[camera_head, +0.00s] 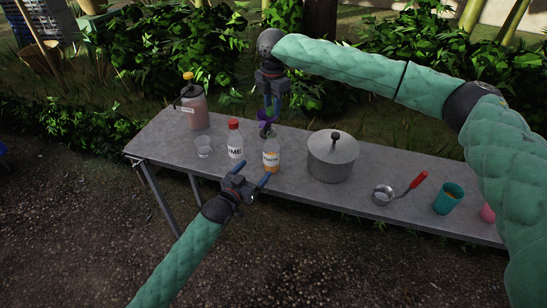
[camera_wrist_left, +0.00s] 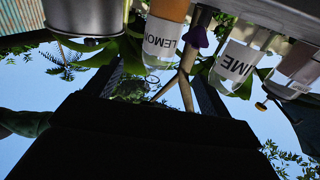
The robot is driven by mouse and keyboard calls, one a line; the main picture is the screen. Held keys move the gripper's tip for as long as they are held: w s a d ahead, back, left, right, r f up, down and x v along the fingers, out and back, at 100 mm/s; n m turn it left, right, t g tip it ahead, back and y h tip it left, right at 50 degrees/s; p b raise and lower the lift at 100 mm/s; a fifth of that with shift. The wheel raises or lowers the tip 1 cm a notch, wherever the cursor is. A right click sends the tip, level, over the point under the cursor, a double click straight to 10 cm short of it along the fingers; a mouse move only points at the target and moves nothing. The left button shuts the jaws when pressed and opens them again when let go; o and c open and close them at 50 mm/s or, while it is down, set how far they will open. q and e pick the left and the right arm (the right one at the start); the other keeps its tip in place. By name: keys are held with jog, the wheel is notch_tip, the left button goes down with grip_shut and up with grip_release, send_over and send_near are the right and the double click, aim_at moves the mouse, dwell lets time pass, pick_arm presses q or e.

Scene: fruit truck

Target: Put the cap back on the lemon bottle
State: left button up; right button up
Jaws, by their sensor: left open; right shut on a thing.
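The lemon bottle (camera_head: 271,160) stands upright on the table, clear with orange content low down and a white label. No cap shows on its top. It appears upside down in the left wrist view (camera_wrist_left: 160,40). My left gripper (camera_head: 251,175) is open and empty, in front of the lemon bottle, its fingers pointing towards it and apart from it. My right gripper (camera_head: 269,102) points down just behind and above the bottle, shut on a small purple thing (camera_head: 265,115). The purple thing also shows in the left wrist view (camera_wrist_left: 196,36); I cannot tell whether it is a cap.
A lime bottle (camera_head: 235,146) with a red cap and a glass (camera_head: 203,147) stand left of the lemon bottle. A large dispenser (camera_head: 195,110) is behind them. A lidded pot (camera_head: 333,162) stands right. A ladle (camera_head: 384,194) and teal cup (camera_head: 447,200) are farther right.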

aim_at(271, 150)
pick_arm(q)
jog(key=shift+w+r, duration=0.1)
pick_arm(e)
jog(key=shift+a, duration=0.1)
pick_arm(q)
jog(key=x, duration=1.2)
dwell(0.4)
jog(key=c, duration=1.4)
jog(key=shift+c, duration=0.4)
pick_arm(e)
jog(key=shift+f, duration=2.4)
jog(key=shift+f, duration=0.15)
jog(key=shift+f, duration=0.75)
jog(key=shift+f, duration=0.55)
